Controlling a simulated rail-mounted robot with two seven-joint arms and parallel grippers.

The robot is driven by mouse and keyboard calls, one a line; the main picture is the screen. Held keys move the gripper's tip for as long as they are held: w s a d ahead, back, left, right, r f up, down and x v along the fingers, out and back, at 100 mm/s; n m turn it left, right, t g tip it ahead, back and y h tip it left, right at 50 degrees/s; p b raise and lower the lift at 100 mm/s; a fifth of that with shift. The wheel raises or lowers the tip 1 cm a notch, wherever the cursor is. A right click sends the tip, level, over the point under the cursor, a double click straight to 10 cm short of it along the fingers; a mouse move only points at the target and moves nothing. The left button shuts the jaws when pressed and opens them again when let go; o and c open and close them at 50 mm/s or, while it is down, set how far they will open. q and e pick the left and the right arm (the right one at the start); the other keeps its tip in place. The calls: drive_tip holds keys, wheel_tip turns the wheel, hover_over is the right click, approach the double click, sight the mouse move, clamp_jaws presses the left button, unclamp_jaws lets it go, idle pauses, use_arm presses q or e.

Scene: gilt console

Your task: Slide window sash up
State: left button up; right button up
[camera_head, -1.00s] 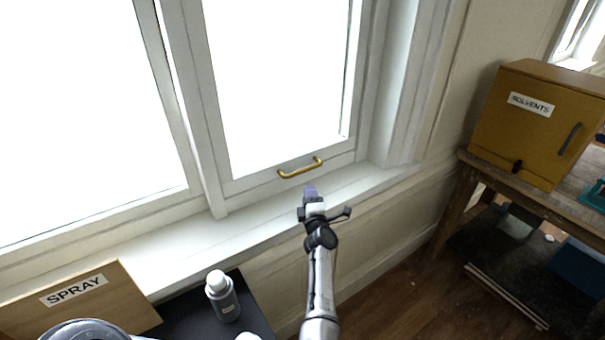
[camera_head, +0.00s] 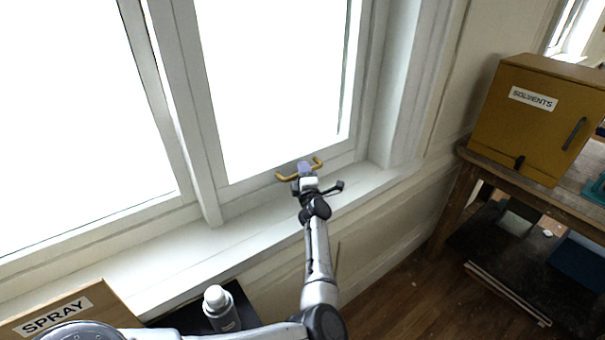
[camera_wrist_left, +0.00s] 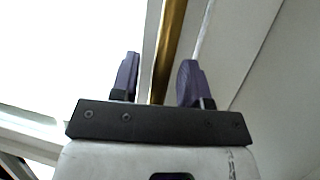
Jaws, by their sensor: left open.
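The white window sash (camera_head: 236,193) sits at the bottom of its frame, above the white sill. A curved brass handle (camera_head: 284,177) is fixed on the sash's bottom rail. My left gripper (camera_head: 305,167) is at the handle and hides its middle in the head view. In the left wrist view the gripper (camera_wrist_left: 158,82) is open, with its two purple-grey fingers on either side of the brass bar (camera_wrist_left: 170,45). The fingers show gaps to the bar, and I cannot tell whether either touches it. My right gripper is not in view.
A yellow SOLVENTS cabinet (camera_head: 535,125) stands on a wooden bench at right. A board marked SPRAY (camera_head: 70,312) and a grey bottle with white cap (camera_head: 221,312) are at lower left. The sill (camera_head: 170,260) is clear.

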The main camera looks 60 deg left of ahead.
use_arm(q)
drive_tip(key=shift+c, duration=0.2)
clamp_jaws()
idle(0.3)
drive_tip(key=p, duration=2.3)
approach(302, 84)
drive_tip(key=a+r, duration=0.2)
drive_tip(key=r, duration=0.1)
drive_tip(key=a+r, duration=0.1)
drive_tip(key=shift+s+r, duration=0.15)
drive_tip(key=shift+s, duration=0.15)
drive_tip(key=shift+b, duration=0.3)
drive_tip(key=shift+o, duration=0.2)
unclamp_jaws()
drive_tip(key=shift+d, duration=0.15)
